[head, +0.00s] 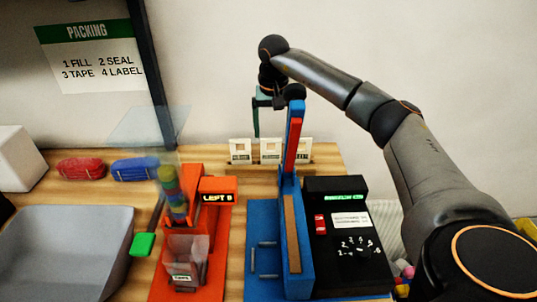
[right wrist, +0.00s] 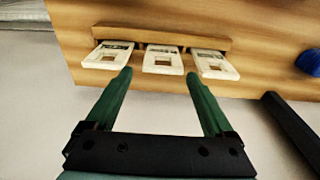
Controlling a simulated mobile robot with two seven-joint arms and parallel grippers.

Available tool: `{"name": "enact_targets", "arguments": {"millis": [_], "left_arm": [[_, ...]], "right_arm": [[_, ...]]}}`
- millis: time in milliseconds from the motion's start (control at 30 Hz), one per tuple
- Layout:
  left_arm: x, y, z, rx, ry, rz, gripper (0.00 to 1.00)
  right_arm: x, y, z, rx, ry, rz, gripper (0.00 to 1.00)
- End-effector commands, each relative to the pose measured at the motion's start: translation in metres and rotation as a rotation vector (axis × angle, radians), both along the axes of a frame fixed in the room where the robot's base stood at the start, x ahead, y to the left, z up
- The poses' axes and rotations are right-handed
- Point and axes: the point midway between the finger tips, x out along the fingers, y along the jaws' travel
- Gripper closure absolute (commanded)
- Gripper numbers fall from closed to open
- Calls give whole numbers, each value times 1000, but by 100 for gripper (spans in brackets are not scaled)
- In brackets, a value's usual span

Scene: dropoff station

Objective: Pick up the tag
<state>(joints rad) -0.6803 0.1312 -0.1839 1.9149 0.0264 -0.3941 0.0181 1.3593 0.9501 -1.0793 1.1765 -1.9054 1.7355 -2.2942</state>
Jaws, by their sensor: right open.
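Three white tags with square holes and dark print stand in a row in a wooden holder (right wrist: 150,30). In the right wrist view they are the left tag (right wrist: 92,62), the middle tag (right wrist: 149,63) and the right tag (right wrist: 228,73). In the head view they show at the back of the table, partly behind the blue post, with one tag (head: 240,157) clear of it. My right gripper (right wrist: 158,75) is open and empty. Its two green fingers point at the row, with the middle tag between their tips in the picture. Contact is not visible. My left gripper is out of view.
A tall blue post (head: 293,190) with a red strip stands just in front of the tags. A black device (head: 337,270), an orange station (head: 215,220) and a grey bin (head: 60,245) fill the front. Red and blue bundles lie at left.

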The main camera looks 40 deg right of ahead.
Motion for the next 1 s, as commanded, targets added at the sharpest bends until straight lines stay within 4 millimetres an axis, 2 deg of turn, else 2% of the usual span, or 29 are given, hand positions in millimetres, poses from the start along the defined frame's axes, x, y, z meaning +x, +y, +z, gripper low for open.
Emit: {"name": "enact_targets", "arguments": {"millis": [100,333,600,733,933,1000], "left_arm": [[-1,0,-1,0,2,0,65],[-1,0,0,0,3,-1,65],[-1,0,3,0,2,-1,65],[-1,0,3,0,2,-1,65],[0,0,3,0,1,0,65],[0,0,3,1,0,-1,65]], "right_arm": [[1,-2,-19,-1,2,-1,12],[3,-1,-36,-1,1,0,12],[4,1,-75,1,2,0,12],[5,0,-82,0,0,0,12],[5,0,-82,0,-1,0,12],[5,0,-82,0,-1,0,20]]}}
